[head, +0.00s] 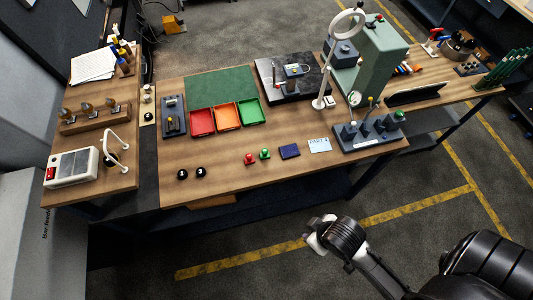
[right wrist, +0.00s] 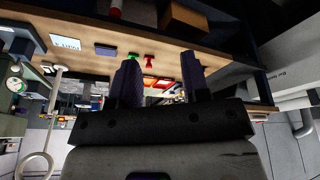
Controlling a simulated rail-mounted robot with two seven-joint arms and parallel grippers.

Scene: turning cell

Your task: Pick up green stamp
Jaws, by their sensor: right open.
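The green stamp (head: 265,154) stands on the wooden bench near its front edge, just right of the red stamp (head: 249,158). In the right wrist view the green stamp (right wrist: 133,56) shows small and partly hidden behind a finger, with the red stamp (right wrist: 149,62) beside it. My right gripper (right wrist: 161,75) is open and empty, its two dark fingers apart. In the head view the end of my right arm is in front of the bench, over the floor, well clear of both stamps. My left gripper is in neither view.
A dark blue ink pad (head: 289,151) and a white card (head: 320,145) lie right of the stamps. Red, orange and green trays (head: 226,129) are behind. A grey fixture (head: 369,139) stands farther right.

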